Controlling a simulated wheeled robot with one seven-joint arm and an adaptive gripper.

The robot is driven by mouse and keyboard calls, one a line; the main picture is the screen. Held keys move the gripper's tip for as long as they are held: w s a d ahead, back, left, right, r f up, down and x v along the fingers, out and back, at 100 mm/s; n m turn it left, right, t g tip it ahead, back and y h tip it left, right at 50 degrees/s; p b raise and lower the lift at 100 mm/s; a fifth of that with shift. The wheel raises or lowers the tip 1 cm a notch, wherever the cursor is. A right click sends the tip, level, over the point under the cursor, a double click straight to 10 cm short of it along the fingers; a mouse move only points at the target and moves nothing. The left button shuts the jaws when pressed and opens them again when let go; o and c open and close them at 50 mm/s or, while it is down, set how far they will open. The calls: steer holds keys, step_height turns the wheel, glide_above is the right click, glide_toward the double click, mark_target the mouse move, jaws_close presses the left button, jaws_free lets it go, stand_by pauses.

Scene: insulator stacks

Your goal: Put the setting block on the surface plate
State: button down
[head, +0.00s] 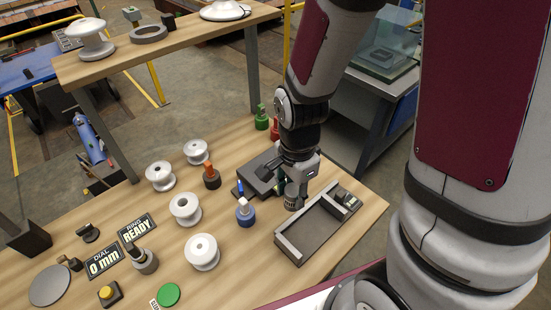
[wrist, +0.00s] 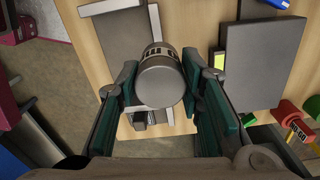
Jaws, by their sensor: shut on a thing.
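My gripper (head: 293,186) is shut on a grey metal cylinder (head: 292,199), which I take to be the setting block. In the wrist view the cylinder (wrist: 162,80) sits between the two green-padded fingers (wrist: 160,88), with a slotted or marked band at its far end. It is above the table, near the left end of a grey tray. A dark grey rectangular slab (head: 256,177), which looks like the surface plate, lies just left of and behind my gripper, partly hidden by it. The slab also shows at the right of the wrist view (wrist: 268,65).
The grey open tray (head: 287,246) lies right of and in front of the gripper. A blue-based peg (head: 245,212), an orange-topped peg (head: 211,177) and several white insulators (head: 202,252) stand to the left. Green (head: 261,118) and red posts stand behind. A grey round disc (head: 50,285) lies far left.

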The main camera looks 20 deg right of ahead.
steer(key=shift+w+d+f+b, duration=0.1)
steer(key=shift+w+f+b, duration=0.1)
steer(key=shift+w+b, duration=0.65)
steer(key=shift+s+b, duration=0.1)
steer(key=shift+b, duration=0.45)
steer(key=w, duration=0.4)
steer(key=w+d, duration=0.1)
steer(key=w, duration=0.3)
steer(key=w+f, duration=0.1)
steer(key=w, duration=0.3)
steer(key=shift+w+d, duration=0.2)
steer(key=shift+w, duration=0.1)
steer(key=shift+f, duration=1.75)
steer(key=shift+f, duration=0.15)
steer(key=c, duration=1.1)
jaws_free()
